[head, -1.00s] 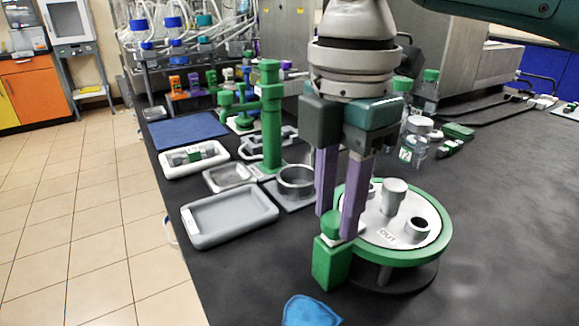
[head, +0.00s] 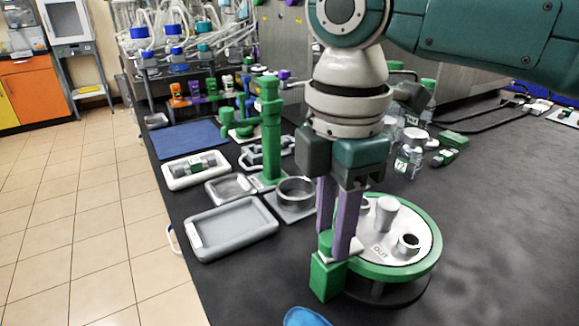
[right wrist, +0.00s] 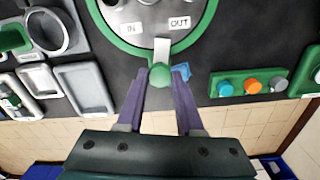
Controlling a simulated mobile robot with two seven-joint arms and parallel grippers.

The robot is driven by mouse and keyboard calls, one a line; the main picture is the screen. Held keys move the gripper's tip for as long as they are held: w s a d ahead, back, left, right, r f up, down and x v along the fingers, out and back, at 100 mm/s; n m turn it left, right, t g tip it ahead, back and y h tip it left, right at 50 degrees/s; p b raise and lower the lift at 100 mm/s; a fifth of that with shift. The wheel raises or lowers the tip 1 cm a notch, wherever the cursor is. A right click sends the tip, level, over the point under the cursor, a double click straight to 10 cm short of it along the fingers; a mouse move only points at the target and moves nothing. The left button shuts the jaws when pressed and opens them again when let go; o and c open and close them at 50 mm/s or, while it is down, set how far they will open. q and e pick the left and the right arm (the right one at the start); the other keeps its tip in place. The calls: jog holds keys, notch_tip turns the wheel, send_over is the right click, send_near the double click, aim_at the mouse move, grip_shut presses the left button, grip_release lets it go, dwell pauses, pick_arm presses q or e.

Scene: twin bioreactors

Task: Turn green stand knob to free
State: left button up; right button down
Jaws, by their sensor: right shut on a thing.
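The round green stand (head: 428,258) has a grey-white top plate with a raised centre post and ports; OUT is readable on it. The right wrist view shows its green rim (right wrist: 205,27), with IN and OUT labels. A green block (head: 324,280) stands at its front left edge with the green knob (head: 326,242) on top. In the right wrist view the knob (right wrist: 160,76) sits between my fingertips, and a white tab (right wrist: 162,50) extends from it towards the plate. My right gripper (head: 335,250) points down and is shut on the knob. My left gripper is not visible.
A grey tray (head: 235,228), a ring holder (head: 296,190) and a green post (head: 270,130) stand to the left. A blue object (head: 305,317) lies close in front. A panel with coloured knobs (right wrist: 250,83) shows in the right wrist view. The table right of the stand is clear.

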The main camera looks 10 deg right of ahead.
jog(key=m+p, duration=0.3)
jog(key=p, duration=0.1)
jog(key=m+p, duration=0.2)
jog(key=shift+a+r+m, duration=0.1)
jog(key=shift+r+m, duration=0.2)
jog(key=shift+m+p, duration=0.65)
jog(key=shift+m, duration=0.25)
jog(key=m+p, duration=0.2)
jog(key=m, duration=0.1)
jog(key=shift+f+m, duration=0.1)
jog(key=shift+m, duration=0.2)
jog(key=shift+f+m+p, duration=0.1)
jog(key=shift+m+p, duration=0.8)
jog(key=shift+m, duration=1.4)
jog(key=c, duration=0.5)
grip_release()
jog(key=shift+c, duration=0.2)
